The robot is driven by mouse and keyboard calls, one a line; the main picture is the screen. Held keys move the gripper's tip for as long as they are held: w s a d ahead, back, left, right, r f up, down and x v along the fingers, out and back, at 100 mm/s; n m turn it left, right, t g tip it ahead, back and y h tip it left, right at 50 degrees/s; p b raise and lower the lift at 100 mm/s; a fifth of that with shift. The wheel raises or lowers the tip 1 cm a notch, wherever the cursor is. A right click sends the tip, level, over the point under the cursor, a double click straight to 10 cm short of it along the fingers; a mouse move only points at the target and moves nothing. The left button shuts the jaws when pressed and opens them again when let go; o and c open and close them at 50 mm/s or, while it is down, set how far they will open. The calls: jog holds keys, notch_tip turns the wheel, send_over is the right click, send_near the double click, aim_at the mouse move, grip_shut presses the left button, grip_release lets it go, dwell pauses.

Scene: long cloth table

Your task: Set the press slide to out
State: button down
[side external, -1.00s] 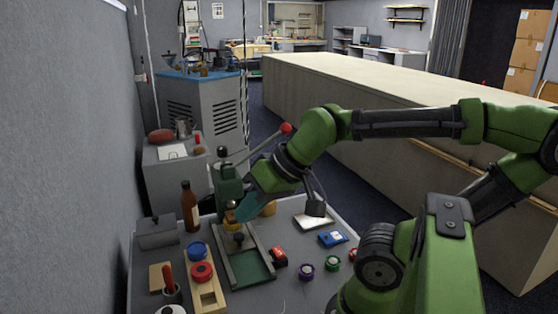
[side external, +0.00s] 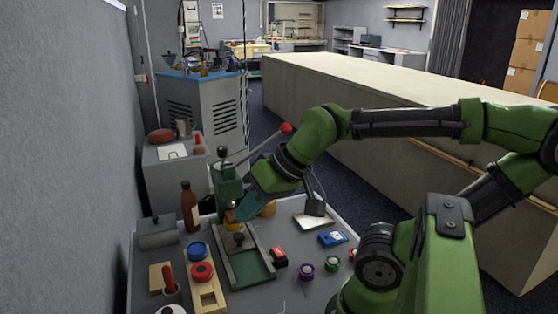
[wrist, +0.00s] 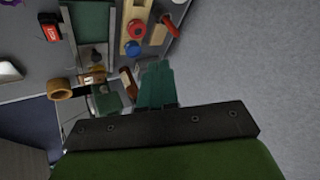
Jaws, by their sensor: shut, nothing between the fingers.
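The green press (side external: 228,186) stands at the back of the table, with a long lever ending in a red ball (side external: 286,128). In front of it lies a grey rail frame (side external: 222,256) with a green slide plate (side external: 252,268) at its near end, away from the press. A small brass-coloured part (side external: 238,237) sits between the rails near the press. My gripper (side external: 241,212) has teal fingers and is shut and empty, close in front of the press; contact cannot be told. In the wrist view my gripper (wrist: 156,75) points towards the table, beside the press (wrist: 106,104), and the plate (wrist: 92,18) is at the top.
A brown bottle (side external: 189,207) and a grey box (side external: 156,231) stand left of the press. A wooden block with blue and red knobs (side external: 207,291) lies left of the rails.

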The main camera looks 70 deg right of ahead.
jog(key=c, duration=1.8)
grip_release()
jog(key=shift+c, duration=0.2)
jog(key=shift+o, duration=1.2)
jog(key=shift+f, duration=0.15)
jog(key=o, duration=0.7)
jog(key=w, duration=0.1)
jog(key=w+f+n+g, duration=0.1)
jog(key=w+f+g, duration=0.1)
jog(key=shift+d+f+n+h, duration=0.2)
jog(key=shift+d+n+h, duration=0.05)
jog(key=shift+n+h, duration=0.05)
jog(key=shift+o, duration=0.4)
jog(key=w+n, duration=0.1)
jog(key=w+d+f+n+g+h, duration=0.1)
jog(key=n, duration=0.1)
jog(key=w+f+n+g, duration=0.1)
jog(key=n, duration=0.1)
jog(key=shift+w+d+h, duration=0.25)
jog(key=shift+d+h, duration=0.05)
jog(key=shift+d, duration=0.1)
jog(key=n+g+h, duration=0.3)
jog(key=n+h, duration=0.1)
jog(key=n, duration=1.1)
send_near(238, 235)
jog(key=x, duration=0.8)
jog(key=shift+s+f, duration=0.1)
jog(key=shift+f, duration=0.2)
jog(key=shift+c, duration=0.3)
grip_shut()
